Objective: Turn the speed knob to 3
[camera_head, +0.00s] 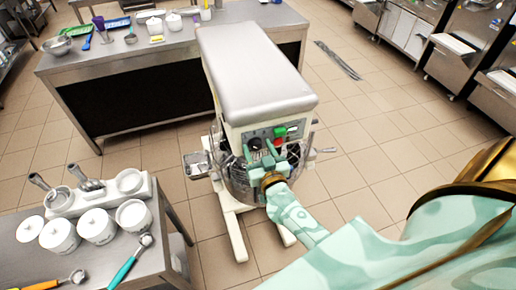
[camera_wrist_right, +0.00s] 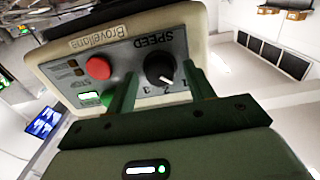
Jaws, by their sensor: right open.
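The speed knob (camera_wrist_right: 159,68) is black and round, on the grey control panel (camera_wrist_right: 140,88) of a cream machine. A white mark on it points down and right, near the digits 1 and 2; the exact setting is unclear. Digits 1, 2 and 3 show beside it, with SPEED printed on the other side. My right gripper (camera_wrist_right: 160,76) is open, its two fingers reaching toward the panel with the knob seen between them. I cannot tell whether they touch it. In the head view my right gripper (camera_head: 268,160) is in front of the panel. My left gripper is not in view.
A red button (camera_wrist_right: 98,67) and a green button (camera_wrist_right: 88,98) are beside the knob. A wire guard (camera_head: 237,180) is below the panel. A steel table (camera_head: 130,75) with utensils is behind, and a side table (camera_head: 150,260) with tubs is at left.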

